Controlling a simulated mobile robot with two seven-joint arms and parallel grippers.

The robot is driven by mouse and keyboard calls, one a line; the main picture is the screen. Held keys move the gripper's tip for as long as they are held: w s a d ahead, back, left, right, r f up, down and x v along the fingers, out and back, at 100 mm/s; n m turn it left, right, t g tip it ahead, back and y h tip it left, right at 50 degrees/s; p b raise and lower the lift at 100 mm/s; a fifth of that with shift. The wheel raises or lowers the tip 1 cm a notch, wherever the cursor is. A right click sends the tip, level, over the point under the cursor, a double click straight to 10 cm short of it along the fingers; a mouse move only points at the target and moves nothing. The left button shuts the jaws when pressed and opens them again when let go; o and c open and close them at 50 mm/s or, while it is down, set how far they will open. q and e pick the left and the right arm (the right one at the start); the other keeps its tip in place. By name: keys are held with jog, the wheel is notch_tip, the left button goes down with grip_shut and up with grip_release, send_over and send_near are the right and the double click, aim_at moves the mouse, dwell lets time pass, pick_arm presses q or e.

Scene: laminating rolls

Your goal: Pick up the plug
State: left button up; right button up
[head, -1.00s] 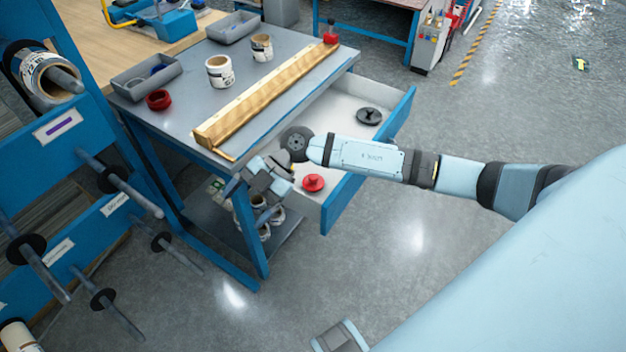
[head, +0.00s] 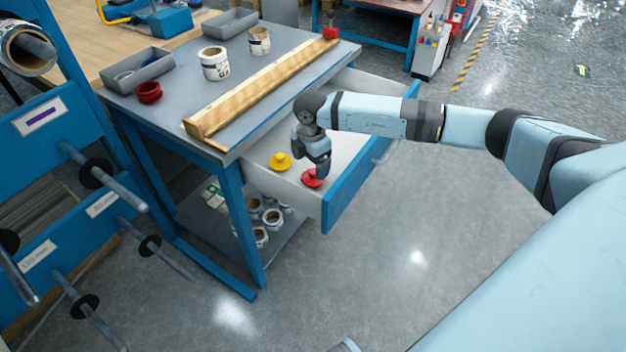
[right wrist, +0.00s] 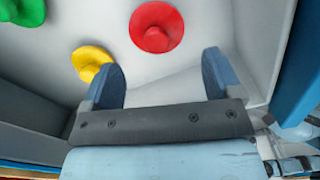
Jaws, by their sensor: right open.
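The open drawer (head: 345,207) holds several round plugs. A red plug (head: 312,178) lies near its front, with a yellow plug (head: 280,161) to its left. My right gripper (head: 322,172) points down into the drawer close to the red plug and partly covers it. In the right wrist view the right gripper (right wrist: 160,75) has its two blue fingers spread with nothing between them. There the red plug (right wrist: 156,27) lies ahead of the gap, the yellow plug (right wrist: 90,62) beside the left finger, and a green plug (right wrist: 22,10) at the top left corner. My left gripper is not seen.
The drawer is under a grey workbench (head: 185,85) bearing a long wooden bar (head: 260,88), rolls, grey bins and a red ring-shaped item (head: 148,92). A blue rack with rods (head: 95,170) stands at the left. Floor is clear in front of the drawer.

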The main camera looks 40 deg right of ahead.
aim_at(314, 171)
jog(key=f, duration=0.2)
jog(key=d+f+b, duration=0.1)
jog(key=f, duration=0.1)
jog(key=shift+w+f, duration=0.15)
jog(key=shift+f, duration=0.1)
jog(key=shift+f+b, duration=0.3)
jog(key=shift+f, duration=0.3)
jog(key=c, duration=0.7)
pick_arm(q)
jog(key=shift+w+d+r+t+h, duration=0.3)
jog(key=shift+w+d+r+t, duration=0.15)
jog(key=shift+r, duration=0.25)
pick_arm(e)
jog(key=shift+c, duration=0.3)
